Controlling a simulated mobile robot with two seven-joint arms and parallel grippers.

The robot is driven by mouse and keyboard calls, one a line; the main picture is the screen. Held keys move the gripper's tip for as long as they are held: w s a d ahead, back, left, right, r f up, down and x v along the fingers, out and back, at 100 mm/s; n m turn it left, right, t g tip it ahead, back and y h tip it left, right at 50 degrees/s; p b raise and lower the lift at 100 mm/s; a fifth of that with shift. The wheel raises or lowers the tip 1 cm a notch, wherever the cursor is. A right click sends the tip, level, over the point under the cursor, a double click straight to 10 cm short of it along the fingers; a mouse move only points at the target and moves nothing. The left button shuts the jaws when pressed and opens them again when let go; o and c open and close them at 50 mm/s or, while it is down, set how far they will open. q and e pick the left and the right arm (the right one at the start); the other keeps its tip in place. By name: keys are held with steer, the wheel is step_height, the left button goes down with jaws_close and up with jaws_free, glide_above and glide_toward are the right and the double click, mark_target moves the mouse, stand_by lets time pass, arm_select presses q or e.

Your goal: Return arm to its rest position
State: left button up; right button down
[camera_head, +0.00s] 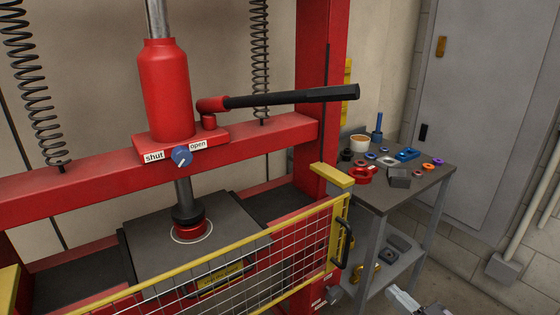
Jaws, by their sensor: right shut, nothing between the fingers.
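My right gripper (404,301) shows at the bottom edge of the head view, right of centre. It is shut with nothing held, and only its end is in the picture. It is low in front of the side table, apart from the press guard's handle (345,244). My left gripper is not in view.
A red press frame (85,175) fills the left and middle, with a red jack (166,90), a black lever (290,97) and a blue knob (181,156). A yellow-edged mesh guard (290,245) crosses its front. A side table (385,200) holds several small parts. Floor shows at lower right.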

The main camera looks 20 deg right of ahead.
steer(key=s+a+f+g, duration=0.3)
steer(key=s+a+f, duration=0.2)
steer(key=a, duration=0.3)
steer(key=s+a+f+g+h+p, duration=0.1)
steer(key=s+a+f+g, duration=0.3)
steer(key=s+a+f, duration=0.2)
steer(key=shift+s+a, duration=0.75)
steer(key=shift+a, duration=0.5)
steer(key=shift+f, duration=0.1)
